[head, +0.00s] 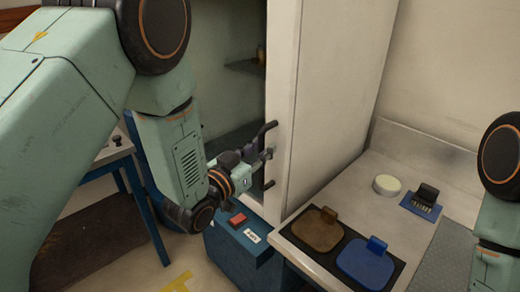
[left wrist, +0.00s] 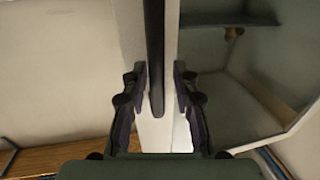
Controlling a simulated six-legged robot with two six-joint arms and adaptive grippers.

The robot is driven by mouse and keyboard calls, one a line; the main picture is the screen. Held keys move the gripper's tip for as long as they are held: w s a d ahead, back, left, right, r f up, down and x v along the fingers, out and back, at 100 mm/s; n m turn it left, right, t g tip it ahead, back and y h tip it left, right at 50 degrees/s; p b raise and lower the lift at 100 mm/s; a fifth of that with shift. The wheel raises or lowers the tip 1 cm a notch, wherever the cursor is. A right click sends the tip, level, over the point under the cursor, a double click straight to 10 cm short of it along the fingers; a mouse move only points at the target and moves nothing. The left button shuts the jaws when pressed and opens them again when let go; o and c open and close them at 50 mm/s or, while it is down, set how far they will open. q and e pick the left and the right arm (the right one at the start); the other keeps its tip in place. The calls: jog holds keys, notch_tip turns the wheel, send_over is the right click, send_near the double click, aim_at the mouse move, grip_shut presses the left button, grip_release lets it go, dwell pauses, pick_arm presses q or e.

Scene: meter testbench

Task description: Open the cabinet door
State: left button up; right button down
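The cabinet has a pale front frame (head: 282,90) with a dark bar handle (head: 268,128) on it. Greenish inside space with a shelf shows left of the frame; I cannot tell whether through glass or an opening. My left gripper (head: 262,154) is at the handle. In the left wrist view the handle (left wrist: 155,60) runs upright between the fingers of my left gripper (left wrist: 159,78). The fingers stand apart on both sides of it, with a narrow gap visible on the right. My right arm shows at the right edge, but its gripper is out of view.
A blue box with a red button (head: 237,219) sits below the handle. A blue-legged table (head: 150,215) stands left.

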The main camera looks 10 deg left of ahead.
pick_arm(q)
jog(key=shift+d, duration=0.3)
jog(key=c, duration=0.4)
jog(key=shift+a, duration=0.15)
grip_shut()
